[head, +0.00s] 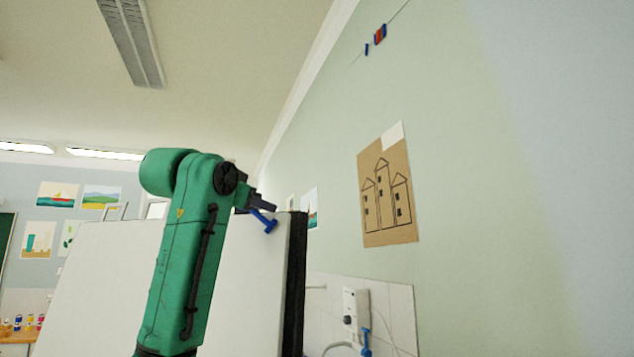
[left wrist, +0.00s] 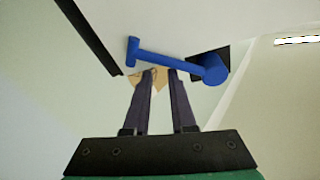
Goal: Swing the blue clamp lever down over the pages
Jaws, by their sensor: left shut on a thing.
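The blue clamp lever (head: 264,220) shows near the top right corner of a big white pad of pages (head: 252,290), slanting down to the right. In the left wrist view the lever (left wrist: 170,60) is a bar with a short crosspiece at its left end and a thick round hub at its right end, by a black block (left wrist: 196,74). My left gripper (head: 264,204) is shut on the lever; its dark fingers (left wrist: 161,74) reach the middle of the bar. The fingertips partly hide it in the head view. My right gripper is out of view.
A black upright edge (head: 295,285) borders the pages on the right. Beyond it are a pale green wall with a brown castle drawing (head: 388,195) and a white wall unit (head: 356,308) over tiles. Paint bottles (head: 28,322) stand far left.

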